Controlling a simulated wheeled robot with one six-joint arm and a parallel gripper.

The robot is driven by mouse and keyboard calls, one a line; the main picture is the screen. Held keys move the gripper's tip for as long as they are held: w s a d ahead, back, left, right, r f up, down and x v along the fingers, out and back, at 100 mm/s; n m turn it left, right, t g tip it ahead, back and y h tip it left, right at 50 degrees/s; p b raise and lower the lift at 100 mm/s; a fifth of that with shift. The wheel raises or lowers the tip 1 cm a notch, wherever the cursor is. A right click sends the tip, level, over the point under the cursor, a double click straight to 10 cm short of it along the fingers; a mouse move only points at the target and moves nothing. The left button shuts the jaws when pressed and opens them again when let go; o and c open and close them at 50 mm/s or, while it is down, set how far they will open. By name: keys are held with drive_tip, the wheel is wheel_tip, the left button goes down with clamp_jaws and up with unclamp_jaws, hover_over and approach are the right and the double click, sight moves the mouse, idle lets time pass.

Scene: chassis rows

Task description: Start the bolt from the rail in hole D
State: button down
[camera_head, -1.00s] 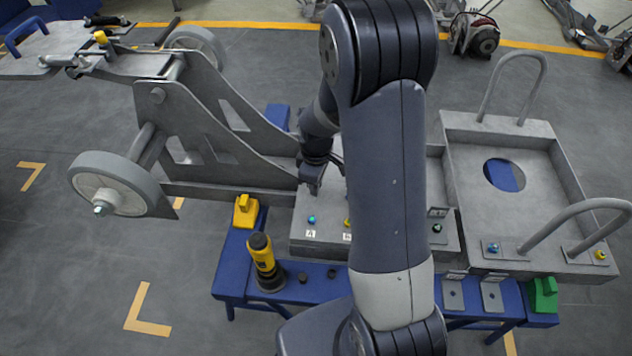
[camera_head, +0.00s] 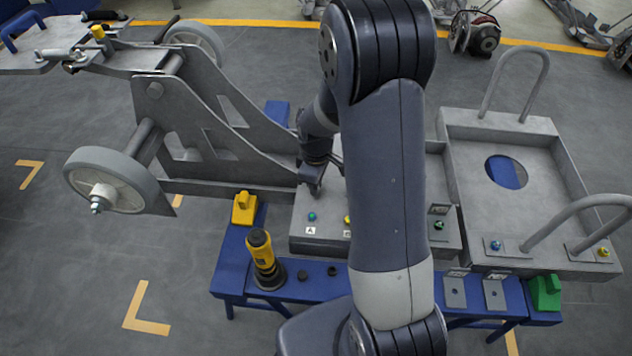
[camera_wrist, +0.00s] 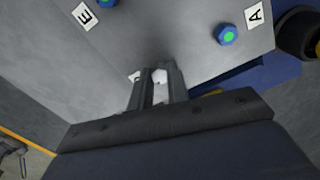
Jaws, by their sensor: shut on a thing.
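My gripper (camera_head: 313,188) is over the far left part of the grey chassis plate (camera_head: 318,245); its tips are partly hidden by my arm in the head view. In the wrist view my gripper (camera_wrist: 160,82) is shut on a small pale bolt (camera_wrist: 159,75), mostly hidden between the fingers. A label beside the fingers is partly covered, its letter unreadable. A blue bolt head with a green centre (camera_wrist: 228,35) sits by label A (camera_wrist: 255,14). Another blue bolt head (camera_wrist: 108,2) is by label E (camera_wrist: 85,16). I cannot make out hole D or the rail.
A handled tray (camera_head: 480,215) stands right.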

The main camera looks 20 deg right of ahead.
drive_tip(key=m, duration=0.3)
drive_tip(key=shift+f, duration=0.1)
drive_tip(key=shift+m, duration=1.2)
drive_tip(key=shift+m, duration=1.1)
drive_tip(key=shift+s+m, duration=0.1)
drive_tip(key=shift+m, duration=1.3)
drive_tip(key=shift+m+b, duration=0.3)
drive_tip(key=shift+m, duration=0.4)
drive_tip(key=m, duration=0.3)
drive_tip(key=shift+m, duration=0.4)
